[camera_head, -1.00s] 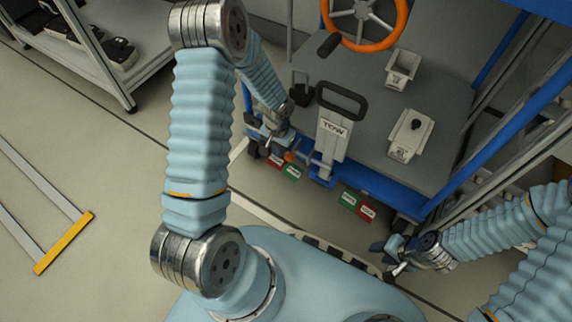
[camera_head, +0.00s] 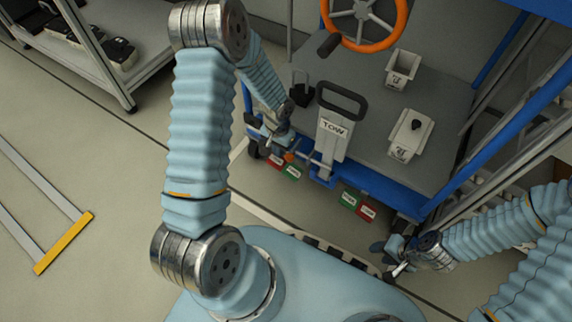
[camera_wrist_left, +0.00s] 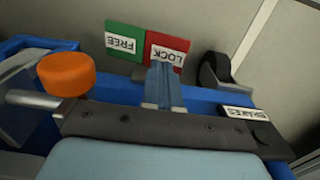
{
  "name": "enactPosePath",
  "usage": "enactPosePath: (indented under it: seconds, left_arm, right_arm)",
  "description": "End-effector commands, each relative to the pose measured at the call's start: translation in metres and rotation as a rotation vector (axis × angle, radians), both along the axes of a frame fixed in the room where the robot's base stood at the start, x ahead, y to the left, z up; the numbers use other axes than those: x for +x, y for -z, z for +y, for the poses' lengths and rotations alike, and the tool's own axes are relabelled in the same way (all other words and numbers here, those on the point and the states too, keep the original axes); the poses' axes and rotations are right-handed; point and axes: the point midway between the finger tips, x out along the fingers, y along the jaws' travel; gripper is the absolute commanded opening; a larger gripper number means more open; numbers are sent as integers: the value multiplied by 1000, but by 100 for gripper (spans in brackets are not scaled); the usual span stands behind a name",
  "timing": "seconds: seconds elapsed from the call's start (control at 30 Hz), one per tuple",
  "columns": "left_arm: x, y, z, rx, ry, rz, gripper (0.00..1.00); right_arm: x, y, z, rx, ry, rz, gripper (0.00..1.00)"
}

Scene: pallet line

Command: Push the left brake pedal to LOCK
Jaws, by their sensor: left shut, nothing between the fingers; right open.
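The left brake pedal has an orange end (camera_head: 290,156), low on the blue cart's front. In the left wrist view the orange end (camera_wrist_left: 66,75) is at the left, on a silver rod, on the green FREE label's (camera_wrist_left: 124,40) side. The red LOCK label (camera_wrist_left: 166,52) is beside the green one. My left gripper (camera_head: 271,147) is shut and empty beside the pedal. In the left wrist view its fingers (camera_wrist_left: 163,84) are just in front of the LOCK label, right of the orange end. Contact with the pedal cannot be told. My right gripper (camera_head: 396,264) is open and empty, low at the right.
The TOW handle (camera_head: 333,130) rises right of the left gripper. A second green and red label pair (camera_head: 357,206) is farther right. A black caster (camera_wrist_left: 214,70) shows beside LOCK. A SPARES label (camera_wrist_left: 245,114) is near the gripper. A shelf (camera_head: 125,75) stands back left.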

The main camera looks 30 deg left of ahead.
Motion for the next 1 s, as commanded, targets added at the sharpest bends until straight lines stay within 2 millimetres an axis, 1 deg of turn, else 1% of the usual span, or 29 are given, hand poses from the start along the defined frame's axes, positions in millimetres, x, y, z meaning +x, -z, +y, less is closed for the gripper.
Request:
enactPosePath:
  seconds: [0.33,0.9,1.0]
  left_arm:
    - [0,0,0,0,0,0,0]
    - [-1,9,0,0,0,2,0]
    - [-1,8,-1,-1,1,4,0]
  right_arm:
    - [0,0,0,0,0,0,43]
    - [0,8,0,0,0,0,43]
    - [0,6,0,0,0,0,43]
